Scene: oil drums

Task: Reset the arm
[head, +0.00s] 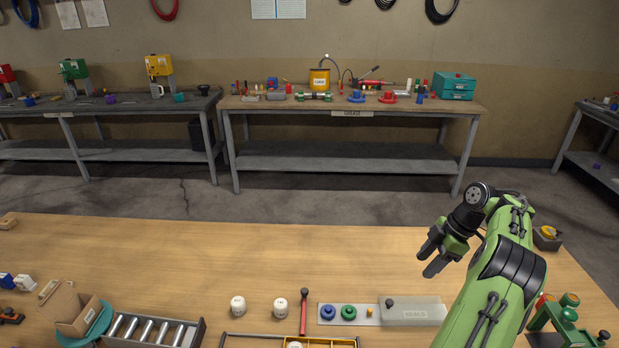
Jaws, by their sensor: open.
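My green and black arm reaches in from the lower right. My gripper (431,258) hangs above the right part of the wooden table (200,262). Its fingers are apart and nothing shows between them. It points down and to the left, clear of the items on the table.
A green stand (565,318) is right of my arm. The table's middle is bare.

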